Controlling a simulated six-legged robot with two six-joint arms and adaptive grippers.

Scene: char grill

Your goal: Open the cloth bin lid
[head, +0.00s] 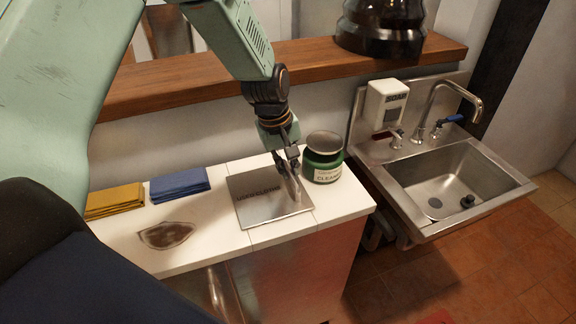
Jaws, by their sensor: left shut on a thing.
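The cloth bin lid (262,212) is a square brushed-metal plate with dark lettering, set in the white counter top. It looks flat and closed. My left gripper (294,188) comes down from above over the lid's right part. Its fingers are shut on the lid, at what looks like its handle; the fingers hide most of that spot. My right gripper is not in view.
A green cleaner jar (322,165) stands close to the right of my left gripper. Folded yellow (115,201) and blue (180,185) cloths lie to the left, near a dark oval opening (167,235). A wooden shelf (190,82) runs behind; a steel sink (450,180) is right.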

